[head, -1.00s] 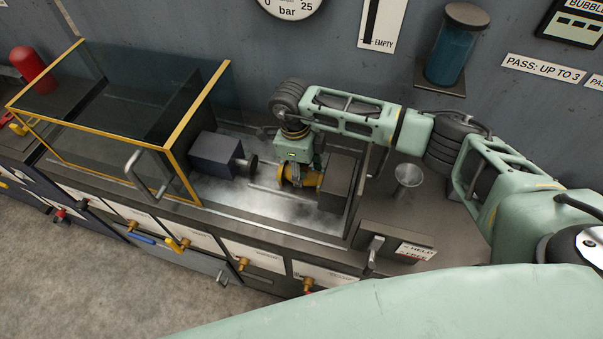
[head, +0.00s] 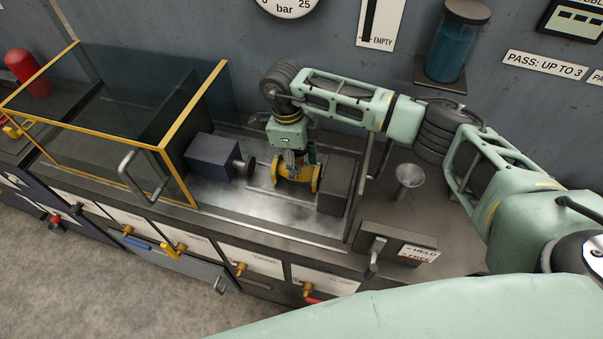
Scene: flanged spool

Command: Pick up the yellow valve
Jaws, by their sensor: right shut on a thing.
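The yellow valve (head: 296,181) is a short spool with a round flange at each end. It lies level in the bench's metal bay, between a dark block on the left and a dark block on the right. My right gripper (head: 294,172) comes down from above, fingers pointing down, and is shut on the middle of the valve between the flanges. The fingers partly cover the valve's middle. I cannot tell whether the valve is clear of the rods under it. My left gripper is not in view.
The left block (head: 212,157) has a round dark end facing the valve; the right block (head: 335,184) stands close to it. A yellow-framed glass guard (head: 185,105) with a handle is at the left. A lever with a HELD label (head: 418,253) and a funnel (head: 409,176) are at the right.

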